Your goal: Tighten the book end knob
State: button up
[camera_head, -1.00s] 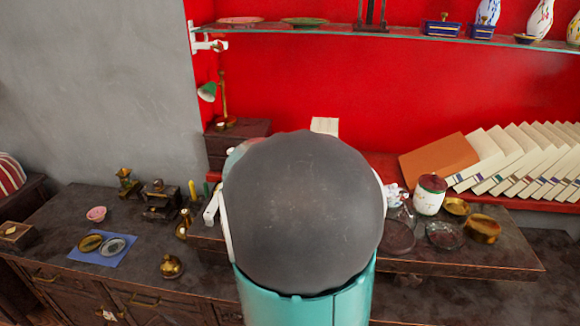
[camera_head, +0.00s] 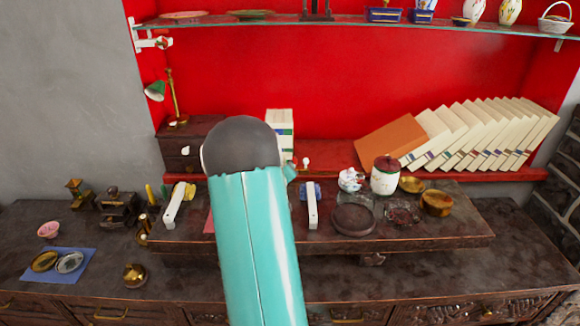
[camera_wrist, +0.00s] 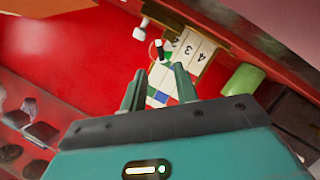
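Pale numbered books (camera_wrist: 187,50) with coloured bands stand ahead of my gripper in the wrist view. Their pale tops also show in the head view (camera_head: 279,117), just behind my arm. A small white-and-dark knob-like piece (camera_wrist: 160,48) lies in front of them, just beyond my fingertips; I cannot tell for sure that it is the book end knob. My gripper (camera_wrist: 157,70) is open, its two teal fingers apart on either side of the coloured bands, with nothing clearly held.
A small white knob (camera_head: 305,162) shows right of the books. A row of leaning cream books (camera_head: 480,135) and an orange one (camera_head: 388,142) occupy the red shelf. A lidded jar (camera_head: 385,178) and bowls stand on the low bench. A glass shelf (camera_head: 350,25) runs above.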

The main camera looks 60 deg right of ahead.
jog(key=x, duration=0.7)
jog(key=shift+c, duration=0.4)
jog(key=shift+a, duration=0.1)
grip_shut()
